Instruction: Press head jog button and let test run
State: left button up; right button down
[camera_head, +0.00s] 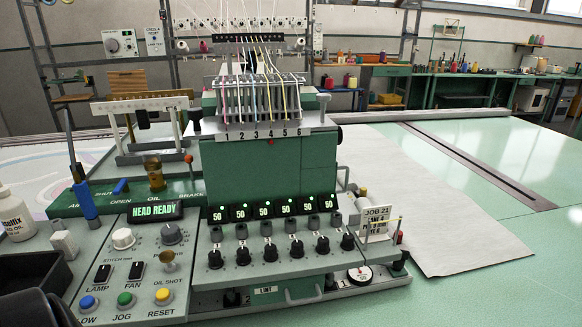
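The green jog button (125,299) sits on the grey control panel (190,268) at the lower left, above the label JOG. A blue button (88,302) is to its left and a yellow button (163,296), labelled RESET, to its right. The display (155,211) above reads HEAD READY in green. The green tufting head (270,171) stands behind, with needle positions numbered 1 to 6 and several small displays (265,211) reading 50. A dark rounded shape at the lower left corner may be part of my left arm. No gripper fingers are in view.
LAMP (103,273) and FAN (137,270) switches, knobs and levers stand close behind the buttons. A black tray (68,276) and a white bottle (14,215) are at the left edge. A JOB 21 card (377,222) stands at the panel's right. The green table (545,240) is clear at far right.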

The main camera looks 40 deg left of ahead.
aim_at(125, 298)
jog(key=u, duration=0.45)
jog(key=k+u, duration=0.1)
jog(key=u, duration=0.75)
jog(key=k+u, duration=0.1)
jog(key=u, duration=0.75)
